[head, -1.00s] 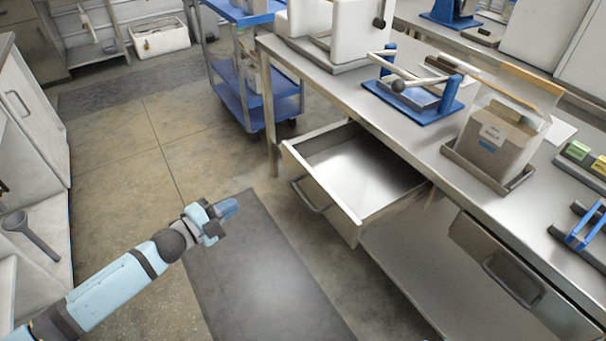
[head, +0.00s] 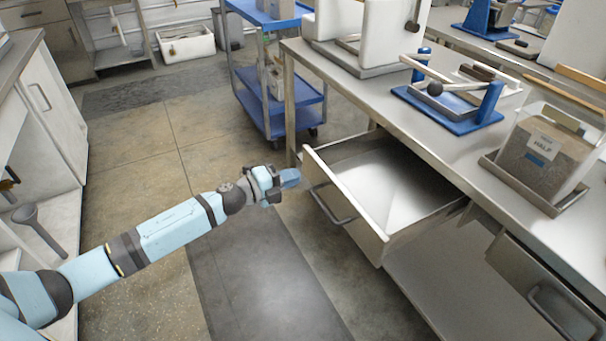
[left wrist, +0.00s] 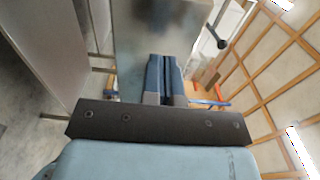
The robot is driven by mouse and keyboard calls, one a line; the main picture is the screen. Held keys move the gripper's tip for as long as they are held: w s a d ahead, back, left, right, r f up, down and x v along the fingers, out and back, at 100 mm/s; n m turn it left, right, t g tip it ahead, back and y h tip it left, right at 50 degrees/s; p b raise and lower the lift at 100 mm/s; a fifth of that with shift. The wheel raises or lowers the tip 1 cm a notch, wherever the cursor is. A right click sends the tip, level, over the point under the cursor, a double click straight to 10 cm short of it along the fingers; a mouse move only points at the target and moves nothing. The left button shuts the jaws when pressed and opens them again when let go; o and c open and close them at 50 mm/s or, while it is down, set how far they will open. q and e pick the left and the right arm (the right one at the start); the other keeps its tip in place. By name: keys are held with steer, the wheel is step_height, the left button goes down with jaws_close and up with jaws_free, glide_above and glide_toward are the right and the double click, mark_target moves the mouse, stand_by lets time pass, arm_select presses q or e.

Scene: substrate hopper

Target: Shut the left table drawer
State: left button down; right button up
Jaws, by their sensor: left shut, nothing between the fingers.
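The left table drawer (head: 340,207) is pulled well out from under the steel table (head: 420,133). Its pale front panel carries a dark bar handle (head: 329,206), and its metal inside is empty. My left gripper (head: 292,178) is shut and empty, in front of the drawer's far left end, a small gap apart in the picture. The left wrist view shows the blue fingers (left wrist: 165,78) together, pointing ahead; I cannot clearly make out the drawer there. My right gripper is not in view.
The right drawer (head: 545,285) is shut. A blue cart (head: 275,107) stands beyond the table's far end. A blue-based sealer-like device (head: 450,112) and a labelled bag in a tray (head: 541,158) stand on the table. White cabinets (head: 50,110) line the left. The floor between is clear.

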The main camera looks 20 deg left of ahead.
mark_target(311, 170)
arm_select(q)
steer(key=x, duration=0.3)
steer(key=shift+w+d, duration=0.15)
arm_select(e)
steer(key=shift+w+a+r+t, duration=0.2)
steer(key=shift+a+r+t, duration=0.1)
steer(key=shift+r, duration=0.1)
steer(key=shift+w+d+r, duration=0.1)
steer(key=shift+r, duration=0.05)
